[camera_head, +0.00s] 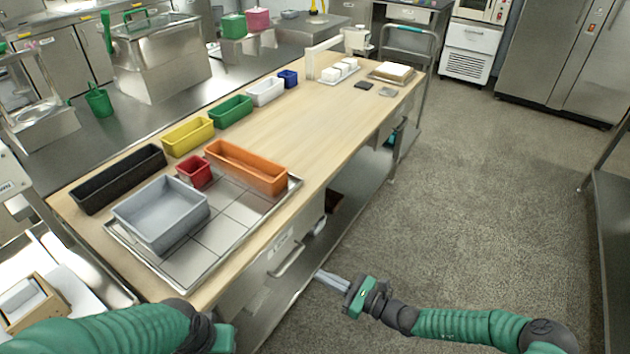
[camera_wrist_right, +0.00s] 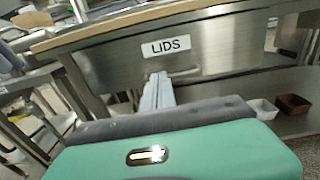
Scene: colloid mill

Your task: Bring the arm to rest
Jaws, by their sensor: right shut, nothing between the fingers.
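My right arm comes in from the lower right in the head view. Its gripper (camera_head: 334,281) is shut and empty, in the air beside the front of the workbench, below the level of the wooden top (camera_head: 310,130). In the right wrist view the closed fingers (camera_wrist_right: 157,92) point toward a steel drawer front with a "LIDS" label (camera_wrist_right: 165,46). I cannot tell how far apart they are. My left arm shows at the lower left of the head view, but its fingers are not in view.
A steel tray (camera_head: 215,240) on the bench holds a grey bin (camera_head: 160,215), a red bin (camera_head: 195,172) and an orange bin (camera_head: 246,165). A drawer handle (camera_head: 288,262) juts from the bench front. The floor (camera_head: 480,200) to the right is clear.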

